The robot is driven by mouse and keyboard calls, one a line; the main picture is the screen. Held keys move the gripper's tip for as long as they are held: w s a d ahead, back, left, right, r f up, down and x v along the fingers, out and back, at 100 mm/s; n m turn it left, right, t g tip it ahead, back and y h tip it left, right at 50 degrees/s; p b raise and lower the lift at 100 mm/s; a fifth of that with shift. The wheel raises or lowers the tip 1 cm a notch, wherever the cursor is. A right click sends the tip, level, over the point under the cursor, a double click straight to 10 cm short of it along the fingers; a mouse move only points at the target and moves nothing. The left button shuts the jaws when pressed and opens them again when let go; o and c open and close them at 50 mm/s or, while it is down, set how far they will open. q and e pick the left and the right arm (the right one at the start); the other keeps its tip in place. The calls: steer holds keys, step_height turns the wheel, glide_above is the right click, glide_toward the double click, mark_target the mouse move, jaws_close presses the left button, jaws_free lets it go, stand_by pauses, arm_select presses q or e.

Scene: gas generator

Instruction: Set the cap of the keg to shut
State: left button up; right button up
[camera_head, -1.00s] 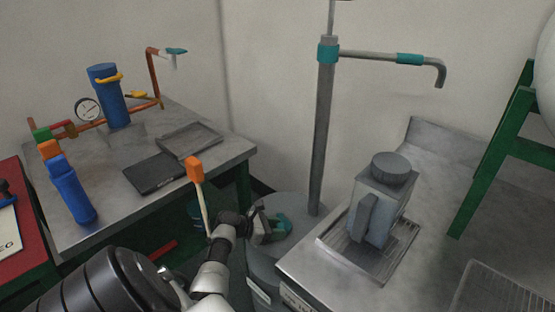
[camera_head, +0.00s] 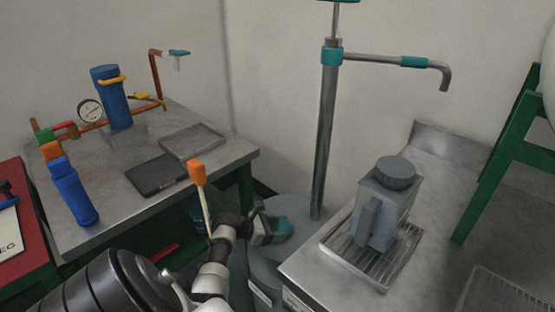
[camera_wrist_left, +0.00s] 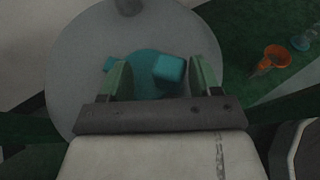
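The keg (camera_head: 292,206) is a grey drum standing low between the two tables, with an upright pump pipe rising from its top. In the left wrist view its round grey top (camera_wrist_left: 72,62) fills the middle. The cap (camera_wrist_left: 145,84) is a teal disc with a raised teal block, on the keg's top. It also shows in the head view (camera_head: 283,229), partly behind my gripper. My left gripper (camera_wrist_left: 161,76) is open, its fingers on either side of the cap's block. The block is closer to the right finger; contact cannot be told. My right gripper is not in view.
The pump pipe (camera_head: 327,140) with a side spout stands behind the gripper. A metal table (camera_head: 310,265) with a grey can (camera_head: 385,205) on a drip tray is to the right. A left table (camera_head: 110,210) holds blue cylinders. An orange-tipped stick (camera_head: 198,175) stands close beside my arm.

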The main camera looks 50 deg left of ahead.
arm_select(q)
steer(key=shift+d, duration=0.2)
stand_by(0.3)
step_height(320, 180, up, 5)
steer(key=shift+w+a+f+p, duration=0.1)
steer(key=shift+f+p, duration=0.1)
steer(key=shift+p, duration=0.75)
steer(key=w+d+r+p, duration=0.2)
steer(key=d+r, duration=0.4)
steer(key=d, duration=0.5)
steer(key=shift+w+d+r+p, duration=0.15)
steer(key=shift+w+d+p, duration=0.15)
steer(key=shift+p, duration=0.1)
